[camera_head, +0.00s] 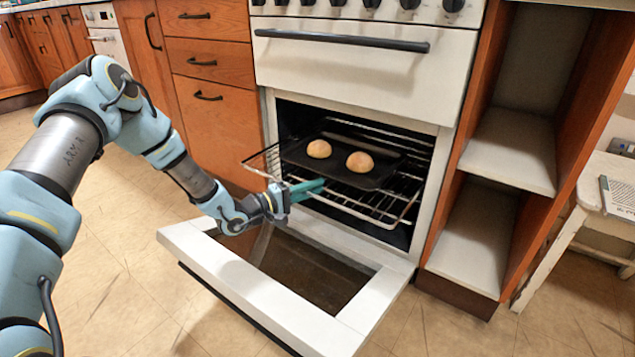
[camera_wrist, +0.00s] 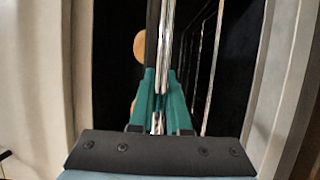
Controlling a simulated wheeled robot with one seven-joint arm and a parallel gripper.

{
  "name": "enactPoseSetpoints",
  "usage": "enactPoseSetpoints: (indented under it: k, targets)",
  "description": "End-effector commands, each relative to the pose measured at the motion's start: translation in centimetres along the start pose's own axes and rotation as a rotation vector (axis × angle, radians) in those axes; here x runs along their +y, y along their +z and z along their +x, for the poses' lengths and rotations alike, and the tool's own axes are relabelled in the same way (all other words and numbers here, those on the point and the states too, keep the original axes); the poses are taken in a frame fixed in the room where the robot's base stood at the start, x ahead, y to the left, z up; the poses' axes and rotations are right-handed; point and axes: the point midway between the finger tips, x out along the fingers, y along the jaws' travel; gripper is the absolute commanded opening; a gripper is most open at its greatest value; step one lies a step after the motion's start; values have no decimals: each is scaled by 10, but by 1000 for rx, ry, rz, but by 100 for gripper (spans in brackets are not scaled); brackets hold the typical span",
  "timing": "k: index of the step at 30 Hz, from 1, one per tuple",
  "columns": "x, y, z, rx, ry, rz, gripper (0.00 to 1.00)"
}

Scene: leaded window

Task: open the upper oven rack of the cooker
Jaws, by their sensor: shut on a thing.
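The white cooker (camera_head: 350,70) stands ahead with its lower oven door (camera_head: 290,285) folded down and open. The upper oven rack (camera_head: 385,213) sticks out part way from the oven, above the door. A dark tray (camera_head: 345,178) with two round buns (camera_head: 319,149) (camera_head: 360,162) sits on the racks. My gripper (camera_head: 318,187) has teal fingers shut on the front bar of the upper rack. In the wrist view the fingers (camera_wrist: 160,103) close around the metal rack bars (camera_wrist: 166,40), and one bun (camera_wrist: 139,47) shows beside them. The exact contact is partly hidden by the fingers.
The upper drawer front with a dark handle (camera_head: 340,41) is shut. Orange cabinets (camera_head: 215,105) stand at the left and an open shelf unit (camera_head: 505,150) at the right. A white stool (camera_head: 590,185) is at far right. The tiled floor (camera_head: 110,270) in front is clear.

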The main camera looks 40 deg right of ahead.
Motion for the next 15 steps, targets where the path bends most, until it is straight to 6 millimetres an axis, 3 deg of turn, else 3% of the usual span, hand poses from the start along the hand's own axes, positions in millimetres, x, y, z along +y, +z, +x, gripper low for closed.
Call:
enactPoseSetpoints:
  k: [8, 9, 15]
  targets:
    - [-1, 0, 0, 0, -1, 0, 0]
    - [-1, 0, 0, 0, -1, 0, 18]
    - [0, 0, 0, 0, -1, 0, 41]
